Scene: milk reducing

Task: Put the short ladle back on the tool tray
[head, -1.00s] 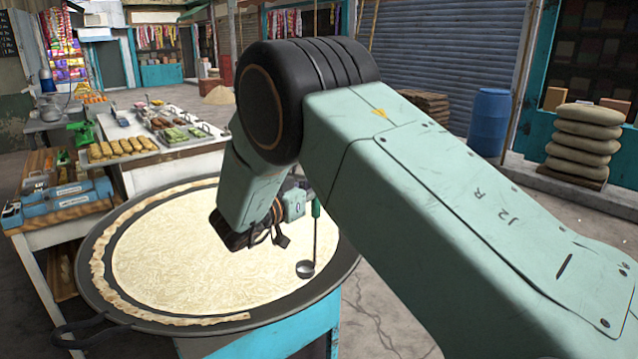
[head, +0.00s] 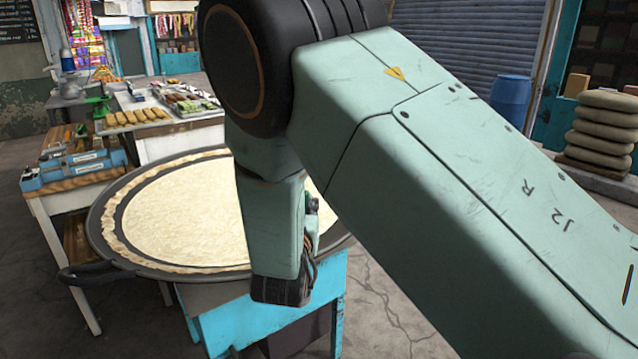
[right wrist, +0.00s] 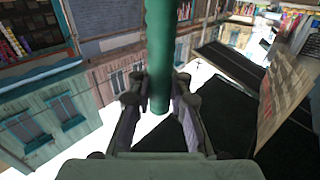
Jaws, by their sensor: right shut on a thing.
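The short ladle's green handle (right wrist: 160,50) runs up the middle of the right wrist view. My right gripper (right wrist: 158,92) is shut on it, with a finger on each side. In the head view my right forearm and wrist hang over the front right rim of the round pan and hide most of the gripper and ladle; I cannot make out the ladle's bowl. My left gripper is not in view.

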